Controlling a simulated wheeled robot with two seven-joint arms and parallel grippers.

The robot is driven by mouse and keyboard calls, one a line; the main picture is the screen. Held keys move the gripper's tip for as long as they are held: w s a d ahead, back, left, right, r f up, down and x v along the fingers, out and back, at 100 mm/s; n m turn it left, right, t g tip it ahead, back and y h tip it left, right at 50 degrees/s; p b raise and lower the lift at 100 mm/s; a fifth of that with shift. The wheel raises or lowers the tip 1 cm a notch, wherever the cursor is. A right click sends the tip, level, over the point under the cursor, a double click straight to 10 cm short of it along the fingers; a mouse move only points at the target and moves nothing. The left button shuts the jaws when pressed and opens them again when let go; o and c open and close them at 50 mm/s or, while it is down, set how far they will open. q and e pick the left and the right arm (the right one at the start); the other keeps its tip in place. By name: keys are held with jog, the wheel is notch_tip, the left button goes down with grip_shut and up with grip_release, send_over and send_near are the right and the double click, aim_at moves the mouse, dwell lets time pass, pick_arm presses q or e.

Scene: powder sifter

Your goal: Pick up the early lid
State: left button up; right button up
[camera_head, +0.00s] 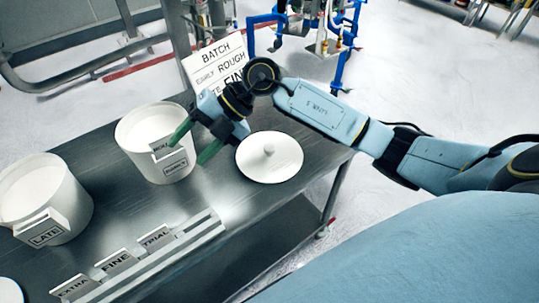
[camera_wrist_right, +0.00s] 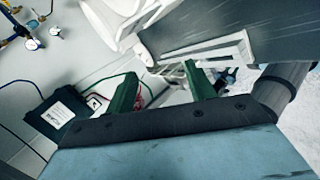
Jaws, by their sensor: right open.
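The lid beside the EARLY bucket is a white disc with a small round knob (camera_head: 269,157). It lies flat on the dark table, right of the white EARLY bucket (camera_head: 135,135). My right gripper (camera_head: 191,149) has green fingers spread apart, in front of the bucket's right side and left of the lid, not touching the lid. The right wrist view also shows its fingers (camera_wrist_right: 160,72) apart with nothing held between them. A card starting "ROU" (camera_head: 160,148) sits above the EARLY label, partly hidden by a finger. My left gripper is out of view.
A white LATE bucket (camera_head: 48,190) stands at the left. Another white lid (camera_head: 10,291) is cut off at the lower left. A rack (camera_head: 195,238) holds EXTRA, FINE and TRIAL cards along the front. A BATCH sign (camera_head: 215,58) stands behind.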

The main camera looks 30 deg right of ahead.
jog(key=w+d+f+m+h, duration=0.1)
jog(key=w+d+f+h, duration=0.1)
jog(key=d+h, duration=0.6)
jog(key=m+g+h, duration=0.2)
jog(key=m+h, duration=0.1)
send_over(270, 147)
notch_tip(270, 147, down, 6)
jog(key=shift+s+a+r, duration=0.1)
jog(key=shift+f, duration=3.05)
jog(key=c, duration=1)
